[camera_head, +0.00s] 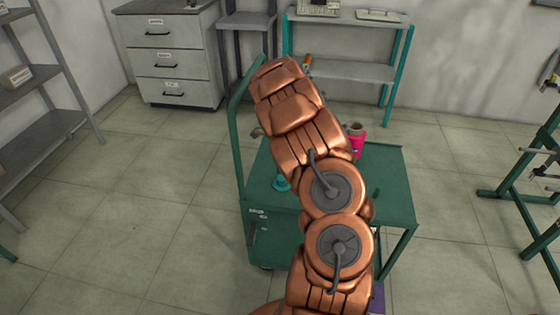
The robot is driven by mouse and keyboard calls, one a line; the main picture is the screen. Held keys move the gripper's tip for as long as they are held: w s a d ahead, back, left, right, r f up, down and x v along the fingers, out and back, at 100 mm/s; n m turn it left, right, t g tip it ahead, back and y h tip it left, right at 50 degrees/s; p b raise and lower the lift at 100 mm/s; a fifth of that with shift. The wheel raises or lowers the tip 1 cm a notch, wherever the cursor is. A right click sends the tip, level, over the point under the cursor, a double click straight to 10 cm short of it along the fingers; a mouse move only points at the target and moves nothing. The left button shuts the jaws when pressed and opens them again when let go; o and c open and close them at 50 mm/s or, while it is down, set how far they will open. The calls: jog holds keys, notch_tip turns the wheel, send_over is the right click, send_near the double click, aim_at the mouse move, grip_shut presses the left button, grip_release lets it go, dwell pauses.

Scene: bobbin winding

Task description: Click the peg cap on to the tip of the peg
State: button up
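My copper arm rises across the middle of the view, over a green cart (391,190). My gripper cannot be made out; the arm hides whatever lies behind it. I cannot pick out the peg or the peg cap with certainty. A small teal piece with a wide base (281,184) stands on the cart top, left of my arm. A bright pink item (357,143) with a brownish round top (355,128) shows right of my arm. A small orange item (308,61) peeks out beside the arm's upper end, too small to identify.
Behind stand a grey drawer cabinet (172,50) and a teal-legged shelf unit (350,72). Grey shelving (50,125) is at left, a green rack (535,190) at right. Tiled floor is open between.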

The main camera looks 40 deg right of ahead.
aim_at(282, 178)
jog(key=shift+f+b, duration=1.05)
jog(key=shift+f, duration=2.75)
grip_shut()
jog(key=shift+r, duration=3)
